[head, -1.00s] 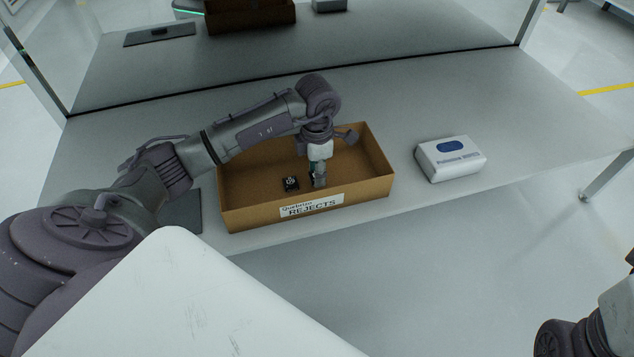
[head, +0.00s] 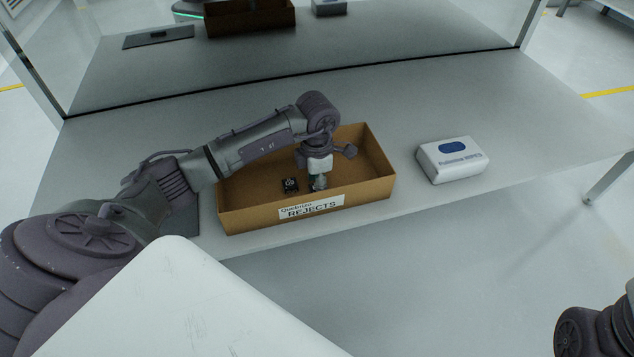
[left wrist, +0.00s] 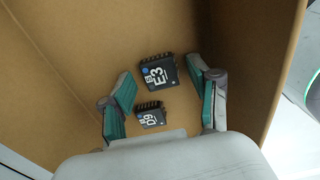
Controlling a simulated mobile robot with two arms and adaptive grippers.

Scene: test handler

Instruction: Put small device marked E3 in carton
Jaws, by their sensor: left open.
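The small device marked E3 (left wrist: 158,74) is a black chip with a blue dot, lying on the floor of the brown carton (left wrist: 60,60). A similar chip marked D9 (left wrist: 151,116) lies beside it. My left gripper (left wrist: 163,97) is open above the carton floor, with its green-padded fingers on either side of the chips. In the head view, my left gripper (head: 318,185) reaches down inside the carton (head: 240,215), labelled REJECTS. One black chip (head: 290,185) shows left of it; its marking is unreadable there. My right gripper is out of view.
A white and blue wipes box (head: 452,160) stands on the grey table (head: 500,110) right of the carton. A dark flat mat (head: 184,222) is partly hidden by my left arm. A glossy panel (head: 350,45) behind the table reflects the scene.

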